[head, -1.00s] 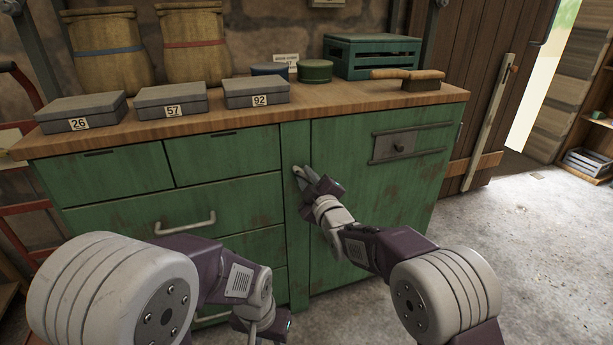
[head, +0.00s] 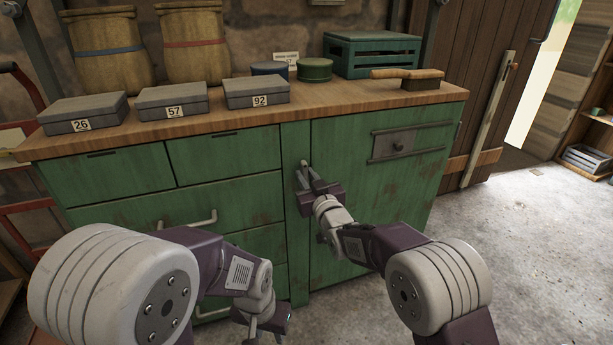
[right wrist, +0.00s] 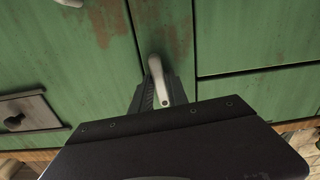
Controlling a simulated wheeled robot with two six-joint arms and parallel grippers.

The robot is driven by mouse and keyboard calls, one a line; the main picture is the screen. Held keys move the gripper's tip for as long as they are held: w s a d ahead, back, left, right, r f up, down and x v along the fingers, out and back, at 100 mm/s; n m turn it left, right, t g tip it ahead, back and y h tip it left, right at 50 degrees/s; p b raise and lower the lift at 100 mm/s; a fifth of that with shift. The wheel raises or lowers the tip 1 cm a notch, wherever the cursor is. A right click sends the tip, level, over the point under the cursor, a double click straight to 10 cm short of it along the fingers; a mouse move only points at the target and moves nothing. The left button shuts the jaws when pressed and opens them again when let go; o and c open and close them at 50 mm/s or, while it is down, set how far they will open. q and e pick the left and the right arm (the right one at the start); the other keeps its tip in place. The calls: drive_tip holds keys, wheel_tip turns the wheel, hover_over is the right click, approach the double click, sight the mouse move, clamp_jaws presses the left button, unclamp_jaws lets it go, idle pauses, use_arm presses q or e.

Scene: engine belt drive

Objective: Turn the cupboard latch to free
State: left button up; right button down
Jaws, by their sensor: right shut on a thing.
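The green cupboard (head: 375,200) stands ahead, its right-hand door closed. The latch is a small pale lever (head: 302,164) on the upright post left of that door. In the right wrist view the latch (right wrist: 156,72) is a pale bar with a rounded end, running nearly along the post with a slight tilt. My right gripper (head: 309,178) is shut on the latch, its dark ridged fingers (right wrist: 162,98) on either side of it; the fingers hide part of the lever. My left gripper (head: 265,325) hangs low before the drawers, away from the latch; its jaws are not clear.
A metal plate with a knob (head: 398,146) is on the door. A drawer handle (head: 187,222) sticks out at left. The wooden worktop (head: 330,103) carries grey numbered boxes (head: 172,101), a green crate (head: 372,55) and a brush (head: 408,77). Open floor lies to the right.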

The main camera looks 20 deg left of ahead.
drive_tip(key=shift+f+m, duration=0.1)
drive_tip(key=shift+m, duration=0.4)
drive_tip(key=c, duration=1.4)
unclamp_jaws()
